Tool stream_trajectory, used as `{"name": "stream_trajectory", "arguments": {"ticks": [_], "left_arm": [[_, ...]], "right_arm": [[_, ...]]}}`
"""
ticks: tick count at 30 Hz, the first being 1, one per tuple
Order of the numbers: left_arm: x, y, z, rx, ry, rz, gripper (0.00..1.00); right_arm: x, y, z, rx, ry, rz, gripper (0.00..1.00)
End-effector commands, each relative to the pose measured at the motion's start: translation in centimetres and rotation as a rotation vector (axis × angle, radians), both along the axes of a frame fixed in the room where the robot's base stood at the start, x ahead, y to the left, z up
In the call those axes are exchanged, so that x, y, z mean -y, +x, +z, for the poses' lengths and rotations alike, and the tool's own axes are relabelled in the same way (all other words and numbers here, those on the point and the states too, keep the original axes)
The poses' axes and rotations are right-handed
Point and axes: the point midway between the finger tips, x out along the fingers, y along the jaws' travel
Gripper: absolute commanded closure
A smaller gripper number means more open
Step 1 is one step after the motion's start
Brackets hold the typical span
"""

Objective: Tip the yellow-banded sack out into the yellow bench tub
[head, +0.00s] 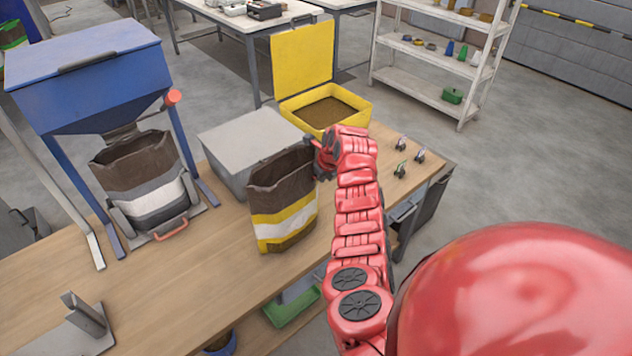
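The yellow-banded sack (284,200) is brown with yellow and white bands. It stands upright, open at the top, near the bench's front edge. The yellow tub (362,102) is beyond it at the bench's far end, its yellow lid (302,56) raised; a flat brown surface shows inside. My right gripper (318,158) is beside the sack's upper right edge, close to or touching it. Its fingers are small, dark and partly hidden, so I cannot tell whether they grip the sack. My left gripper is out of view.
A grey box (248,140) stands directly behind the sack. A blue hopper (95,80) stands at left above a white-banded sack (155,190). Small clips (402,170) lie right of my arm. The bench (190,275) is clear in front of the hopper.

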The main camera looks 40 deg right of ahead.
Motion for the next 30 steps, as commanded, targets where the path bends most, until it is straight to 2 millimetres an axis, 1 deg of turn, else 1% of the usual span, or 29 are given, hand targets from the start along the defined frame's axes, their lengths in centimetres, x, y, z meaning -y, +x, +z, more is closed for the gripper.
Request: {"name": "stream_trajectory", "arguments": {"ticks": [8, 11, 13, 17, 18, 20, 21, 25, 26, 27, 30], "left_arm": [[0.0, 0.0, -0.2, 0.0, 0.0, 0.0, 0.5], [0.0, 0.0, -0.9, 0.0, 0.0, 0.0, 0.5], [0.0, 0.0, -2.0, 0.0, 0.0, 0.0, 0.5], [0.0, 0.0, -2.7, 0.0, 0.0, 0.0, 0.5], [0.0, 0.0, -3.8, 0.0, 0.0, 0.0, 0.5], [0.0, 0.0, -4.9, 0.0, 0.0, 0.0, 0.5], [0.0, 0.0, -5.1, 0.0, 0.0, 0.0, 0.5], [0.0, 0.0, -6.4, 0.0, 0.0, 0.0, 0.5], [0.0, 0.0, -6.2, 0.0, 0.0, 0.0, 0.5], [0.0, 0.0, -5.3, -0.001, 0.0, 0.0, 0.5], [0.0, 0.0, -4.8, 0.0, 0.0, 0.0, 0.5]], "right_arm": [[-0.1, 0.0, -0.1, -0.001, 0.001, 0.002, 0.28], [-0.1, 0.0, -0.5, 0.0, 0.001, 0.001, 0.28], [0.0, 0.1, -0.9, 0.002, -0.001, 0.001, 0.28], [0.2, -0.9, 1.7, 0.004, -0.006, 0.0, 0.28], [0.2, -1.3, 2.4, 0.006, -0.007, 0.002, 0.28], [0.2, -2.0, 3.7, 0.006, -0.007, 0.001, 0.28], [0.3, -2.4, 5.1, 0.005, -0.006, 0.0, 0.28], [0.3, -3.7, 8.5, 0.008, -0.003, 0.002, 0.28], [0.3, -4.0, 9.4, 0.004, 0.0, 0.002, 0.28], [0.1, -4.2, 10.2, -0.002, 0.001, 0.003, 0.28], [0.3, -4.8, 11.4, -0.003, 0.004, 0.001, 0.28]]}}
